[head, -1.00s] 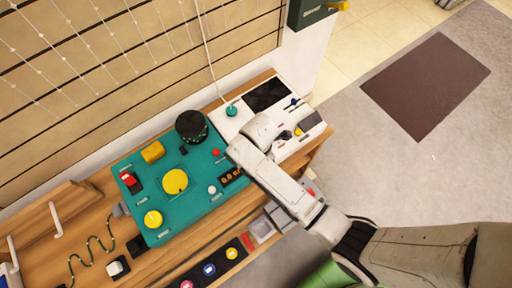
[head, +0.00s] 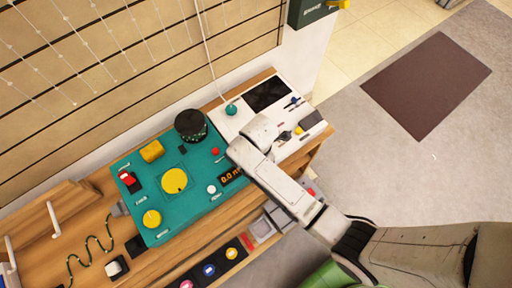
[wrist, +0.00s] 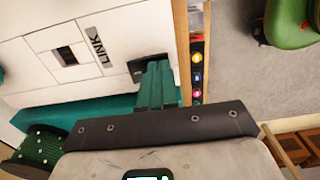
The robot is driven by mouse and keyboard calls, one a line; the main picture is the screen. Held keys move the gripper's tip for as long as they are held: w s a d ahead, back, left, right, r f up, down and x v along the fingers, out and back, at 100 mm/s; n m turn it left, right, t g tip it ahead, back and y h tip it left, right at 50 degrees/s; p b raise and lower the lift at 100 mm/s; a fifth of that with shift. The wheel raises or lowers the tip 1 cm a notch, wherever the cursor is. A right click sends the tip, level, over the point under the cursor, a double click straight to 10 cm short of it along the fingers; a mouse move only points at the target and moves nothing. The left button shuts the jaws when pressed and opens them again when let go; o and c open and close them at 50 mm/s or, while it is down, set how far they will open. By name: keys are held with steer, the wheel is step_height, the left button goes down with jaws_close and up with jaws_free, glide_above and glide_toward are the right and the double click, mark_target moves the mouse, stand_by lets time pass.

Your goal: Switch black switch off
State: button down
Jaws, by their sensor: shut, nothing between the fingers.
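My gripper (wrist: 157,82) is shut and empty, its teal fingers pressed together in the wrist view. The fingertips are over or against a black part (wrist: 138,66) in the white panel (wrist: 110,22), and they hide some of it. I cannot tell whether they touch it. A second small black switch-like part (wrist: 67,55) sits in a white square beside the "LINK" label. In the head view, the white panel (head: 238,125) lies under my gripper and forearm, with a dark part (head: 285,135) just right of the gripper. Which black part is the switch, and its state, cannot be told.
A teal board (head: 150,222) with yellow knobs and a red switch (head: 129,181) lies left of the gripper. A black-and-green spool (head: 190,125) stands at its back, and shows at lower left in the wrist view (wrist: 42,146). The bench's wooden edge (wrist: 181,40) is close right of the fingers.

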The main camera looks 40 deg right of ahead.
steer(key=shift+r, duration=0.1)
step_height(320, 180, up, 7)
steer(key=p, duration=0.7)
stand_by(0.6)
